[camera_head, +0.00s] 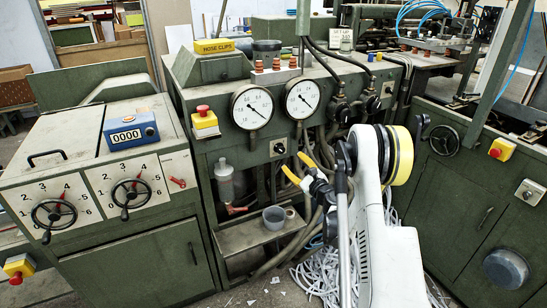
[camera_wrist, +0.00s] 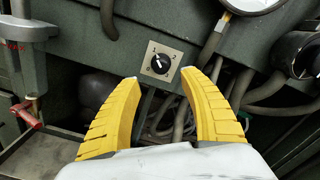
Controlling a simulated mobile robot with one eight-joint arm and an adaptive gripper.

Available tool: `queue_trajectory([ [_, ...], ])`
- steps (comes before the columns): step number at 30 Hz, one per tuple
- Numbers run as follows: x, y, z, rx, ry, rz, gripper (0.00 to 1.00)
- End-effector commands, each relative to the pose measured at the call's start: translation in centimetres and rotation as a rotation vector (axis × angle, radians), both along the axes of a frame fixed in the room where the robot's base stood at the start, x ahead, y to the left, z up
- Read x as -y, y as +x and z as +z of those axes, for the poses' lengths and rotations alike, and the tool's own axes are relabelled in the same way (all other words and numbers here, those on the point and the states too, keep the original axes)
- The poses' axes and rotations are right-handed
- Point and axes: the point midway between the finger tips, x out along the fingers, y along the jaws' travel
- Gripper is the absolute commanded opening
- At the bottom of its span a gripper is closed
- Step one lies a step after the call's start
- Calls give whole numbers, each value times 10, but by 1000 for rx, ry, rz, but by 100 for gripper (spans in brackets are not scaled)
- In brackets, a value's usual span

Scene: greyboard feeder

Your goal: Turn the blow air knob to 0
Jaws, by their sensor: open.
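A small black rotary knob on a square beige plate (camera_wrist: 160,62) is on the green machine front, ahead of my fingertips in the wrist view. In the head view the same knob plate (camera_head: 278,147) is left of my gripper (camera_head: 298,166). My gripper's yellow fingers (camera_wrist: 160,78) are open and empty, with the knob between and beyond their tips, apparently not touched.
Two pressure gauges (camera_head: 252,107) (camera_head: 301,98) are above the knob. Hoses (camera_wrist: 212,50) run close to the right finger. A black round fitting (camera_wrist: 297,55) is at the right. A bottle-like grey cylinder (camera_head: 225,180) and a shelf (camera_head: 248,236) are lower left.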

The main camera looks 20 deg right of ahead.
Motion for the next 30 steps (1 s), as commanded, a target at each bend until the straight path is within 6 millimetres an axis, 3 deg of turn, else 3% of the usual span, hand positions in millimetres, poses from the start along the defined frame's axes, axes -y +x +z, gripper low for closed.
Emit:
queue_trajectory([
  [5, 2, 13, -5, 5, 17, -5, 51],
  [18, -1, 93, -6, 4, 13, -4, 51],
  [24, -1, 107, -4, 4, 12, -4, 51],
  [30, -1, 108, -3, 3, 12, -5, 51],
])
